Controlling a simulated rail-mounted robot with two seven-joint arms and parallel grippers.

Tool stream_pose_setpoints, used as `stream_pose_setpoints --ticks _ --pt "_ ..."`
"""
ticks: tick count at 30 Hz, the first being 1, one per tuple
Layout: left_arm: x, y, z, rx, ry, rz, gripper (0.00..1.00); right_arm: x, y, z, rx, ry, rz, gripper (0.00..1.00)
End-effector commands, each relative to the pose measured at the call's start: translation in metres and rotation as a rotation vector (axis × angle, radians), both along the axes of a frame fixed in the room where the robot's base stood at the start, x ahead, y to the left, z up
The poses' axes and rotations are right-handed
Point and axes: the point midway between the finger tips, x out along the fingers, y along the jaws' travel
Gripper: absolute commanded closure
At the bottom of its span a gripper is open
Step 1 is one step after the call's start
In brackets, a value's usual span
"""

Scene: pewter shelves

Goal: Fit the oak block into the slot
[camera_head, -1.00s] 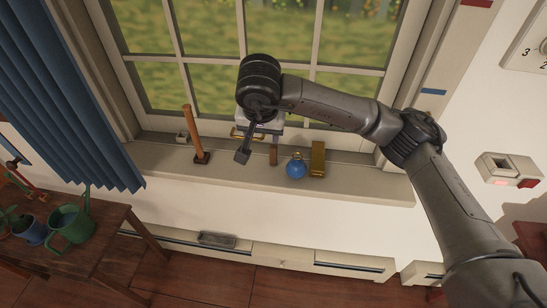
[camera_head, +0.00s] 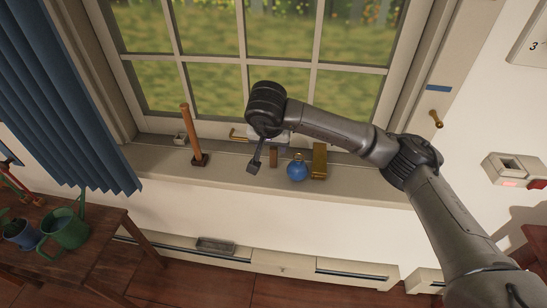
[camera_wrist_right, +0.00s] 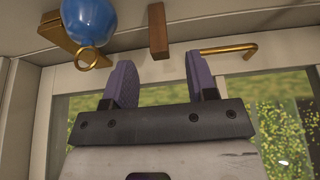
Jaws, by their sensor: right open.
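A small brown wooden block (camera_head: 273,158), which looks like the oak block, stands on the window sill. It also shows at the top of the right wrist view (camera_wrist_right: 158,30). A white box (camera_head: 508,165) on the right wall has a dark square recess that may be the slot. My left gripper is out of view.
A blue ball with a ring (camera_head: 297,171) and a brass-coloured box (camera_head: 319,160) stand right of the block. A brass handle (camera_wrist_right: 228,50) is close by. A wooden-handled tool (camera_head: 192,135) stands further left. The sill's right end is clear.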

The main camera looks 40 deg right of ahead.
Motion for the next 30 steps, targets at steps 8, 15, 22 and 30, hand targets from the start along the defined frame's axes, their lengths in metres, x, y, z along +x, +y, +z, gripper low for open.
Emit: stream_pose_setpoints --ticks 8,15,22,30 --pt "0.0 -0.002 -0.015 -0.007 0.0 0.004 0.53 0.008 -0.011 -0.036 0.0 0.003 -0.001 0.48" --pt "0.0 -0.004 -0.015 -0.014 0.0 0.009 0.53 0.01 -0.013 -0.04 0.0 0.0 0.001 0.48" --pt "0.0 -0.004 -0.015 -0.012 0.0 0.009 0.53 0.01 -0.013 -0.04 0.0 0.0 0.001 0.64" --pt "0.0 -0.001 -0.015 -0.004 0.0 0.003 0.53 0.01 -0.013 -0.04 0.0 0.0 0.001 0.9"
